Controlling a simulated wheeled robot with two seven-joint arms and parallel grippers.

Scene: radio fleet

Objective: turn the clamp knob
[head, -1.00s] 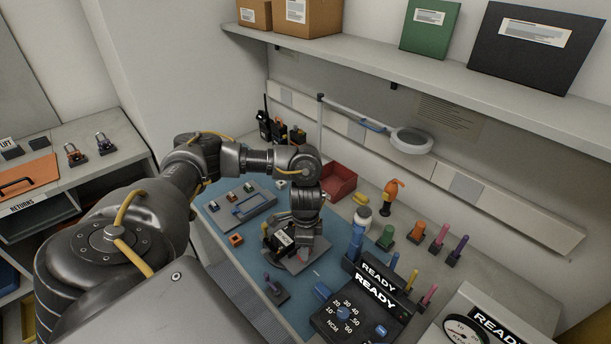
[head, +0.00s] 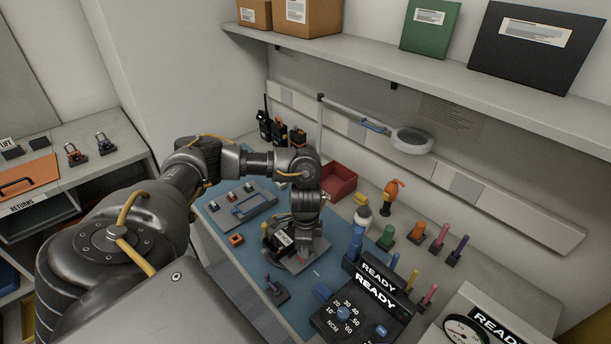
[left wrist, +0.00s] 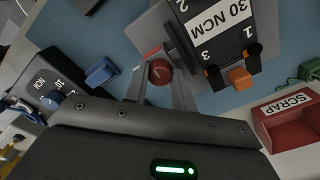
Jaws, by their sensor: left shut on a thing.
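The red clamp knob (left wrist: 160,72) shows in the left wrist view between the two grey fingers of my left gripper (left wrist: 159,88), which is shut on it. The knob sits at the edge of a grey fixture (left wrist: 150,25), beside a dark block labelled "30 NCM" (left wrist: 222,28) with numbered corners. In the head view my left gripper (head: 304,248) points down at the fixture on the blue mat (head: 245,258), and the hand largely hides the knob. The dark block (head: 279,240) is just left of the gripper. My right gripper is not in view.
A torque unit with a dial (head: 345,313) and READY displays stands close on the right. A red scrap bin (head: 338,181) is behind the gripper. Several coloured-handled tools, a white bottle (head: 362,217) and a magnifier lamp (head: 410,140) stand around. A shelf (head: 420,75) overhangs the back.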

